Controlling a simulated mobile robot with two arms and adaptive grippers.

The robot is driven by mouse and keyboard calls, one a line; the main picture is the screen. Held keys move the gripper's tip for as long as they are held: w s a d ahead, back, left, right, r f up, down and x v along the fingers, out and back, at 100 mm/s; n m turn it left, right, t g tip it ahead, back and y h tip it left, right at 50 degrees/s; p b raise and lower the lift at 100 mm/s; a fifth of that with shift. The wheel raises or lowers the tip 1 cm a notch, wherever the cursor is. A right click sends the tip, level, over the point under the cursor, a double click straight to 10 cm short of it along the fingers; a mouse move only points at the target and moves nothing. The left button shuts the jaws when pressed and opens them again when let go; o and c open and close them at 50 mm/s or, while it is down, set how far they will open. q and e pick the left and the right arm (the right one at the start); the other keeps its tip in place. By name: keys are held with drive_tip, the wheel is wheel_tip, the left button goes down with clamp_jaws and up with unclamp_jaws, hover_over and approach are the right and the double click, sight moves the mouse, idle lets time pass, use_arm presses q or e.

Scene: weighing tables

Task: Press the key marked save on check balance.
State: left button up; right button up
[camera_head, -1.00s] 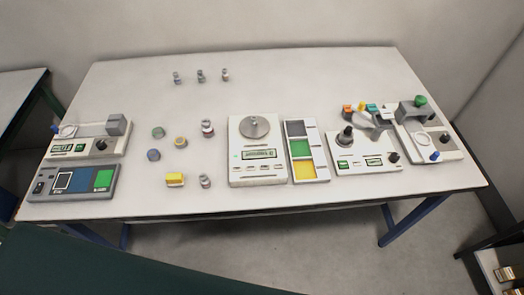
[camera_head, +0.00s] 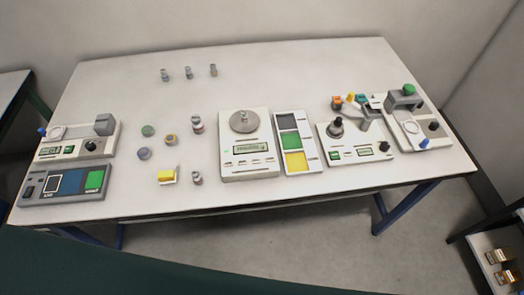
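Several white instruments with displays stand on the table. The middle balance (camera_head: 247,170) has a round metal pan (camera_head: 244,121), a green-lit display (camera_head: 250,148) and a row of small keys on its front. Another instrument (camera_head: 354,152) at right has a dark knob-like post, a display and a black knob. A third (camera_head: 77,149) stands at far left with a grey block and a small green display. Key and name labels are too small to read, so I cannot tell which is the check balance. Neither of my grippers is in view.
A panel with grey, green and yellow fields (camera_head: 308,157) stands right of the middle balance. A blue-grey panel (camera_head: 66,186) lies at left. Several small jars, a yellow block (camera_head: 168,175) and vials (camera_head: 190,73) stand on the table (camera_head: 300,75). The table's back middle is clear.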

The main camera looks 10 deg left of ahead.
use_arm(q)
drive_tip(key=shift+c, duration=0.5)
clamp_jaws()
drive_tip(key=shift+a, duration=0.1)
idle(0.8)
